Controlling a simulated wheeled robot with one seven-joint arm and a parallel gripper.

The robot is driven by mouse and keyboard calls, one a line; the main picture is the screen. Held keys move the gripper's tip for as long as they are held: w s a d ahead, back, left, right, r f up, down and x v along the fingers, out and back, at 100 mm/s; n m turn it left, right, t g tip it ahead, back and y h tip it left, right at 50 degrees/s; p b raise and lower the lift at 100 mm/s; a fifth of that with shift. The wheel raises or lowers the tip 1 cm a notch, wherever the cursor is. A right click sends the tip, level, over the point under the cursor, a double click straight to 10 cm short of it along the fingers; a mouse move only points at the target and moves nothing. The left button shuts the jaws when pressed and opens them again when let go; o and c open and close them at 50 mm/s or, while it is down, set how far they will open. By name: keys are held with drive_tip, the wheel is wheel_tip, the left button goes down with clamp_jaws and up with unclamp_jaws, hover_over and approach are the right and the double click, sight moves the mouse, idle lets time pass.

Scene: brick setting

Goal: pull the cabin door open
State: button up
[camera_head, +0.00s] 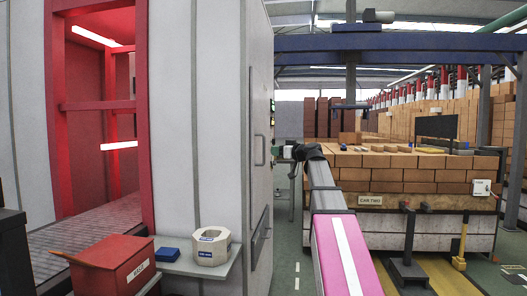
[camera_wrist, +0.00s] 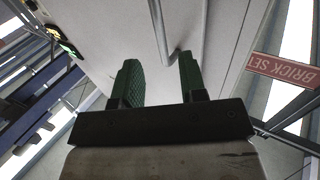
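The cabin door (camera_head: 262,105) is a pale grey panel on the right side of the cabin, seen at a steep angle and looking shut. Its bar handle (camera_head: 259,150) stands upright on the panel. My gripper (camera_head: 283,152) is just right of the handle in the head view, small and partly hidden by my arm. In the wrist view my gripper (camera_wrist: 160,76) has two green fingers spread apart. The handle (camera_wrist: 159,28) shows beyond them, in line with the gap, and its bent end meets the door (camera_wrist: 115,35) near the right finger. Nothing is gripped.
A second, lower handle or slot (camera_head: 261,222) is on the same grey side. A brick-loaded car (camera_head: 400,215) stands right of my arm.

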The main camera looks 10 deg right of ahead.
hover_over(264, 162)
drive_tip(key=shift+w, duration=0.35)
clamp_jaws()
